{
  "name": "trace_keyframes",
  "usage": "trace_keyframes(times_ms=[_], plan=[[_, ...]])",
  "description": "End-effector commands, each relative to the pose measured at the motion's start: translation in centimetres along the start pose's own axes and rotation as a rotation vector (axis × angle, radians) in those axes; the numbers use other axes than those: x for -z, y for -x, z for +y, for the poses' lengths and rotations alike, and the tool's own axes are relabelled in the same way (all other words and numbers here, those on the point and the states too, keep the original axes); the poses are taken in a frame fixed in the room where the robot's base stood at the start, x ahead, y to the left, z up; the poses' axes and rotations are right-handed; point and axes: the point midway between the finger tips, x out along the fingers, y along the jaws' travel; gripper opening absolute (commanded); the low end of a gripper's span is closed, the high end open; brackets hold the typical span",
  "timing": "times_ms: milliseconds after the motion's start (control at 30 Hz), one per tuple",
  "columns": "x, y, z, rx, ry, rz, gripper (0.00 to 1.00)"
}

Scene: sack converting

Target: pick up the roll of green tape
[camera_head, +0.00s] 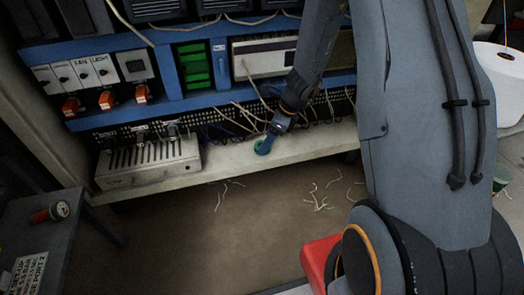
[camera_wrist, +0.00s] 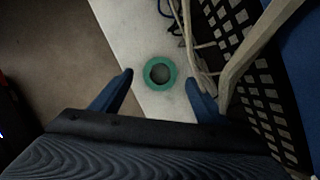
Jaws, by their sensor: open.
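The roll of green tape (camera_wrist: 160,73) lies flat on a pale shelf (camera_wrist: 122,22) in the wrist view, with its open centre facing up. My gripper (camera_wrist: 160,86) is open, its two blue fingers on the left and right of the roll. The roll shows between and slightly ahead of the fingertips, and both look apart from it. I cannot tell the height of the fingers above the shelf. In the head view the green roll (camera_head: 264,147) shows beside my gripper (camera_head: 268,142), which partly hides it.
Pale cords (camera_wrist: 190,45) and a black perforated panel (camera_wrist: 240,60) are close right of the roll in the wrist view. In the head view, a grey box with slots (camera_head: 150,165) stands left on the shelf. Bare shelf (camera_head: 228,163) lies between box and roll.

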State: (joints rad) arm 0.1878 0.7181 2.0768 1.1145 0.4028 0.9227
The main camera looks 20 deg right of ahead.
Motion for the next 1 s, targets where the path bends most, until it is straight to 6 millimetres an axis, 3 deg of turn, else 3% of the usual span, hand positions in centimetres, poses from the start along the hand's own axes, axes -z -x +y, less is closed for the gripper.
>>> trace_keyframes(times_ms=[133, 433, 700, 1000], plan=[[0.0, -2.0, 0.0, -0.001, 0.002, 0.000, 0.68], [0.0, -2.2, 0.0, 0.000, 0.001, 0.000, 0.68], [0.0, -2.2, 0.0, 0.000, 0.001, 0.000, 0.24], [0.0, -2.1, 0.1, 0.000, 0.001, 0.000, 0.24]])
